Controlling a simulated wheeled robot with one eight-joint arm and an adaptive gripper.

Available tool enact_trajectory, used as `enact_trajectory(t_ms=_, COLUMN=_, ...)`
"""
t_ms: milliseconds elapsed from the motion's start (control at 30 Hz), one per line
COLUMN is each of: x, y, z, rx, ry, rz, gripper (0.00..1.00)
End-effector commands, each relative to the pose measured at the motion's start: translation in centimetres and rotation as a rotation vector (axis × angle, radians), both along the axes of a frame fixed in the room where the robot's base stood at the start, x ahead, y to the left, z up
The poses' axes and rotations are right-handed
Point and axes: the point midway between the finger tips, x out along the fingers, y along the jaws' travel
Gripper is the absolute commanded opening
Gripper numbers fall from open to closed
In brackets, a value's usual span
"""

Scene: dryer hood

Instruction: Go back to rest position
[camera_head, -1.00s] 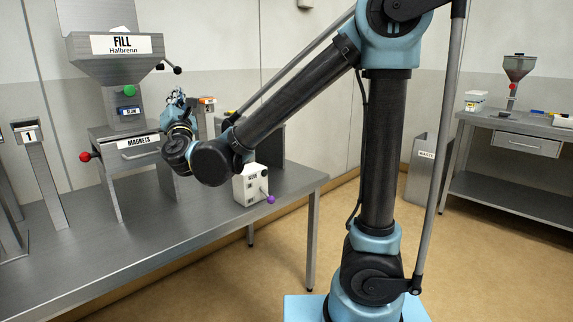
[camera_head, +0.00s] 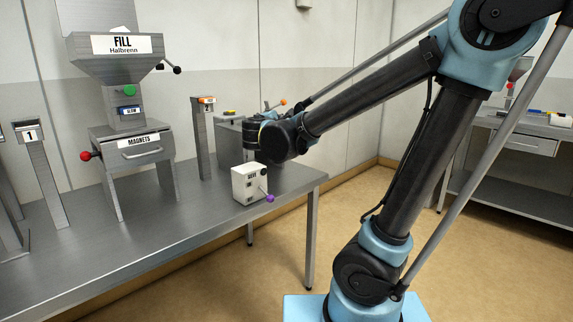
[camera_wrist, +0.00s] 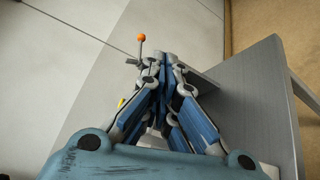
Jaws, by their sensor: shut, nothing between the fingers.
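My gripper (camera_wrist: 162,58) shows in the wrist view with its blue-lined fingers together and nothing between them. It points along the wall, with the table's edge (camera_wrist: 268,110) to its right. In the head view my gripper is hidden behind my wrist, which is above the right end of the steel table (camera_head: 215,225), in front of a grey box. My arm reaches left from its column on the right.
The FILL hopper (camera_head: 115,60) stands over the MAGNETS drawer (camera_head: 140,148) on the left. A white control box (camera_head: 247,183) with a purple-tipped lever sits near the table's front edge. An orange-knobbed lever (camera_wrist: 141,38) rises beyond my fingers. A second bench (camera_head: 515,175) stands at right.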

Motion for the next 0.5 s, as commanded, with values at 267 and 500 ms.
enact_trajectory(t_ms=267, x=-2.7, y=-13.2, z=-7.2, rx=0.296, ry=0.221, rz=-0.277, gripper=0.00)
enact_trajectory(t_ms=500, x=-8.3, y=-20.8, z=-13.6, rx=0.578, ry=0.378, rz=-0.517, gripper=0.00)
